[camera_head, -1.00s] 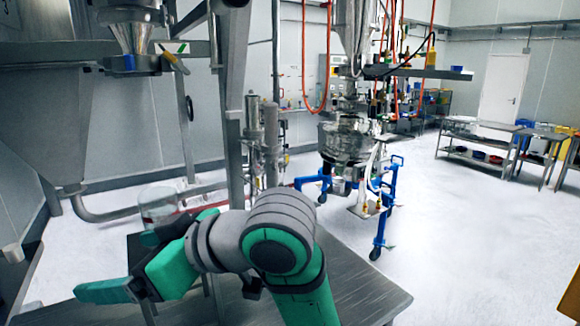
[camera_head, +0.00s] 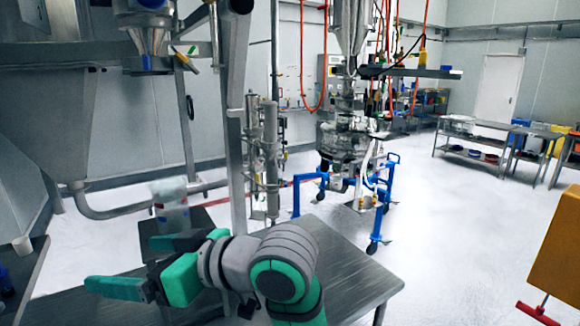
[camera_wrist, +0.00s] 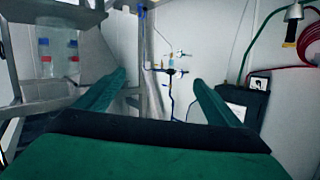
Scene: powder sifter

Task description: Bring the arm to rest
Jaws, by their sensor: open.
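My gripper (camera_head: 145,265) is at the lower left in the head view, held above the steel table. Its green fingers are spread apart with nothing between them. In the wrist view my gripper (camera_wrist: 160,90) also shows two green fingers wide apart, with the far wall and pipes beyond the gap. My green and grey arm comes up from the bottom of the head view and bends left.
A steel table (camera_head: 345,275) lies under and right of my arm. A clear container with red and blue marks (camera_head: 172,208) stands behind my gripper on a smaller stand. A steel frame post (camera_head: 236,130) rises behind. A blue wheeled frame (camera_head: 376,215) stands beyond.

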